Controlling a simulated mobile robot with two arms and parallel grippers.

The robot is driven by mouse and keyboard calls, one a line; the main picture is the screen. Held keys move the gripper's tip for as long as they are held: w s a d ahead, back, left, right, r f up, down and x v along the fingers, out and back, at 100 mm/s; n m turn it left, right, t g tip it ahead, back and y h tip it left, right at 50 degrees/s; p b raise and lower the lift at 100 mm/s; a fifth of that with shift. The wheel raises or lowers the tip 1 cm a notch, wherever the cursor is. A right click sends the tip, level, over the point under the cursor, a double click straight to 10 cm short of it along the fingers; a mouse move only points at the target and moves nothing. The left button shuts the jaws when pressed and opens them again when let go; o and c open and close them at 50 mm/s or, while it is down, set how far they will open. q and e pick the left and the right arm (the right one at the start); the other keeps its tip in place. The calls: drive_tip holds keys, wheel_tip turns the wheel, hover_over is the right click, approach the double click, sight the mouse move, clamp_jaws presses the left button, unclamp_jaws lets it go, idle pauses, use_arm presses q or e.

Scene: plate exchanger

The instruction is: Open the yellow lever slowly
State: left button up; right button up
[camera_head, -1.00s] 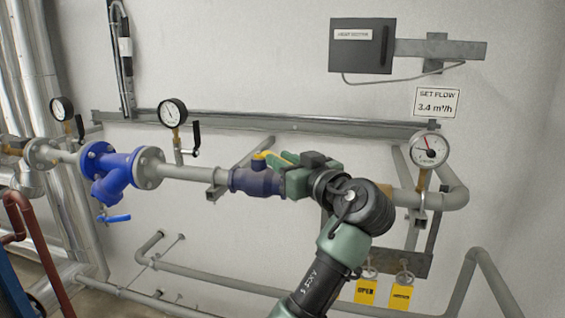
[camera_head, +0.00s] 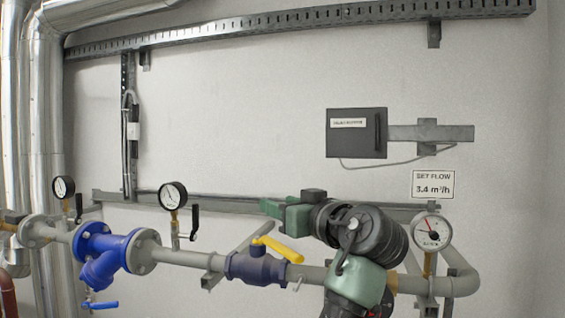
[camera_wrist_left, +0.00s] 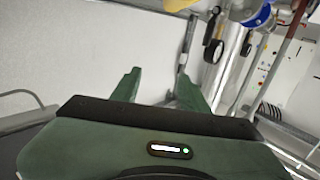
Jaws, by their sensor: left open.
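The yellow lever (camera_head: 280,249) sits on top of the dark blue valve (camera_head: 256,268) in the grey pipe. It runs from the valve top to the right and slightly down, tilted to the pipe in the picture. My left gripper (camera_head: 268,207) is above the lever, apart from it, its fingers pointing left. In the left wrist view, its two green fingers (camera_wrist_left: 160,92) stand apart with nothing between them. My right gripper does not show.
A round gauge (camera_head: 432,232) hangs below the "SET FLOW 3.4 m³/h" sign (camera_head: 433,184). Another gauge (camera_head: 172,196) with a black handle and a blue strainer (camera_head: 103,250) are at left. A dark box (camera_head: 356,133) is on the wall.

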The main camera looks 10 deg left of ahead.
use_arm(q)
wheel_tip(320, 180, up, 12)
drive_tip(key=b, duration=0.1)
drive_tip(key=shift+f, duration=0.25)
